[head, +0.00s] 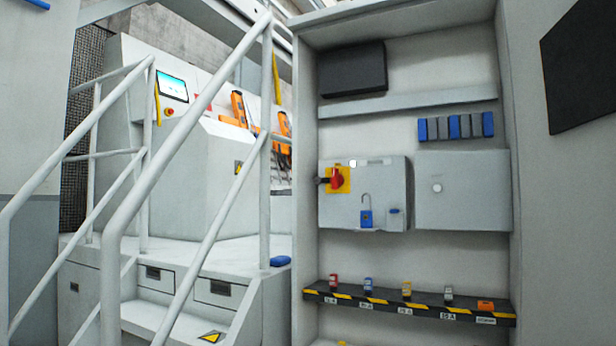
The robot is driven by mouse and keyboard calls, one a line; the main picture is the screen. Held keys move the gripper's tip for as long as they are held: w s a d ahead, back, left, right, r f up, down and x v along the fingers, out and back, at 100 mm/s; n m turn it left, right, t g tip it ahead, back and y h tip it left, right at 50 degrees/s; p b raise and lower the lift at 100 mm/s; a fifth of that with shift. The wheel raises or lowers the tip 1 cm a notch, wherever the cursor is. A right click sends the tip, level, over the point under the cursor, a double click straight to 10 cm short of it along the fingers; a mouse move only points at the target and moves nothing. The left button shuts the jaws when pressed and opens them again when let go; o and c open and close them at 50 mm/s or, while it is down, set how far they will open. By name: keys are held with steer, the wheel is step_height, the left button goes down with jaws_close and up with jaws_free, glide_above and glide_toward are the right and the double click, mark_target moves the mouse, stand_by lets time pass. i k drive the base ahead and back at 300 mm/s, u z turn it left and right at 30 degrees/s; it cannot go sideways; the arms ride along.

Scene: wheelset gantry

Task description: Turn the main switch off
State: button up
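The main switch (337,180) is a red rotary handle on a yellow plate (345,187). It sits at the upper left of a grey switch box (391,187) inside an open cabinet, right of the picture's middle. The handle looks turned roughly upright, but its exact angle is hard to tell. A blue padlock (366,218) with a raised shackle is at the box's lower middle, with a small blue item (394,211) beside it. My gripper is not in this view.
A striped shelf (390,307) below carries several small padlocks and an orange item (485,306). A second grey box (462,190) adjoins the switch box. White stair railings (185,115) and steps (175,322) stand left of the cabinet. Cabinet walls flank the switch box.

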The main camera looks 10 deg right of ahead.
mark_target(337, 180)
steer(key=u, duration=0.45)
steer(key=i, duration=1.4)
steer(key=z, duration=0.4)
